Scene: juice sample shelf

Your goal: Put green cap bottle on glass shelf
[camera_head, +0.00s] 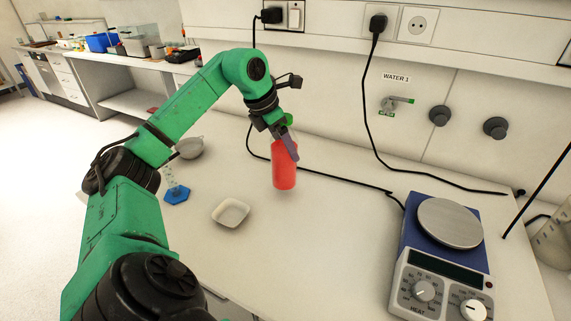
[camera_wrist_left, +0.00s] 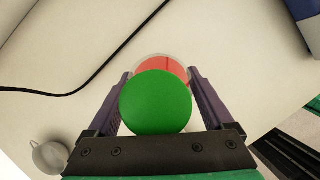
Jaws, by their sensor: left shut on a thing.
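The green cap bottle (camera_head: 284,174) holds red liquid and stands upright in the head view, towards the back of the white bench. I cannot tell whether its base touches the bench. My left gripper (camera_head: 287,148) is shut on it near its upper part, just under the green cap. In the left wrist view the round green cap (camera_wrist_left: 156,102) sits between the two fingers, with the red body (camera_wrist_left: 160,68) behind it. My right gripper is not in view. No glass shelf shows in either view.
A hot plate (camera_head: 440,262) stands at the right. A small white dish (camera_head: 230,212), a blue-based cylinder (camera_head: 177,194) and a grey strainer-like bowl (camera_head: 190,148) are on the left. A black cable (camera_head: 345,177) runs behind the bottle. Bench between bottle and hot plate is clear.

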